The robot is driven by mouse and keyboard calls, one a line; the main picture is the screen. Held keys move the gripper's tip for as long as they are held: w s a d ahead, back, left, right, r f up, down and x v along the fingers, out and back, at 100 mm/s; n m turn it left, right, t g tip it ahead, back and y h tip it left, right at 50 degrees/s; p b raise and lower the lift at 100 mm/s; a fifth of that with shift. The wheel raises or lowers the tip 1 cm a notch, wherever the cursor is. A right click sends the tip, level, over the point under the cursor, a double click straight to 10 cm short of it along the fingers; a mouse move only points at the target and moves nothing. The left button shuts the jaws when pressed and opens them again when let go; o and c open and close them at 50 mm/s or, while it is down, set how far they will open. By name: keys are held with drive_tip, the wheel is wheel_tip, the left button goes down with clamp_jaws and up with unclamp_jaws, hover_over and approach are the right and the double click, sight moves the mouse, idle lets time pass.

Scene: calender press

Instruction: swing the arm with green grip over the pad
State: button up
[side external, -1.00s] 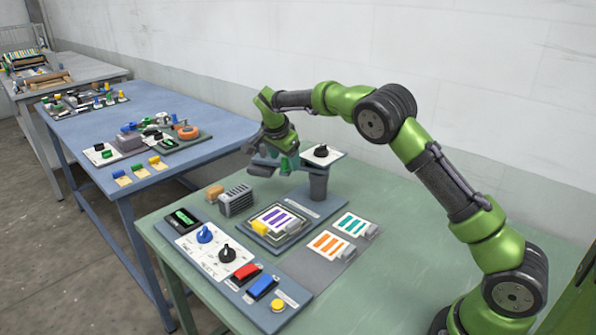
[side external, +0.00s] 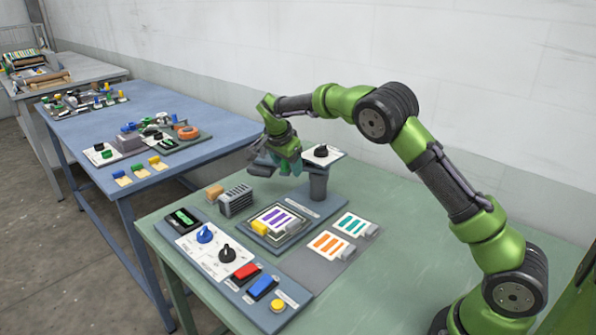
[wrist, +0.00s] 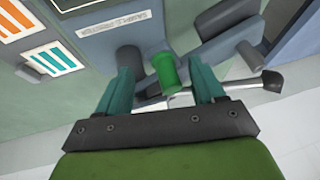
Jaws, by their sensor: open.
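The green grip (wrist: 166,72) is a short cylinder, seen in the wrist view between the two teal fingers of my gripper (wrist: 162,72). A gap shows on each side of it, so the fingers are open around it and not closed. Grey bar parts of the swing arm (wrist: 205,60) show behind and to the right of the grip. In the side view my gripper (side external: 283,160) is beside the post (side external: 318,183) and hides the grip and most of the swing arm. The pad (side external: 276,220) lies in front of the post, with a purple-striped card and a yellow block on it.
A plate with a black knob (side external: 321,153) tops the post, close to my gripper. Orange-striped (side external: 328,243) and teal-striped (side external: 351,223) cards lie to the right. A control panel (side external: 228,255) runs along the front. A ribbed grey block (side external: 236,200) stands left of the pad.

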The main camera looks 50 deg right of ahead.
drive_tip(key=shift+s+a, duration=0.2)
drive_tip(key=shift+s, duration=0.35)
drive_tip(key=shift+s+a, duration=0.15)
drive_tip(key=shift+s, duration=0.45)
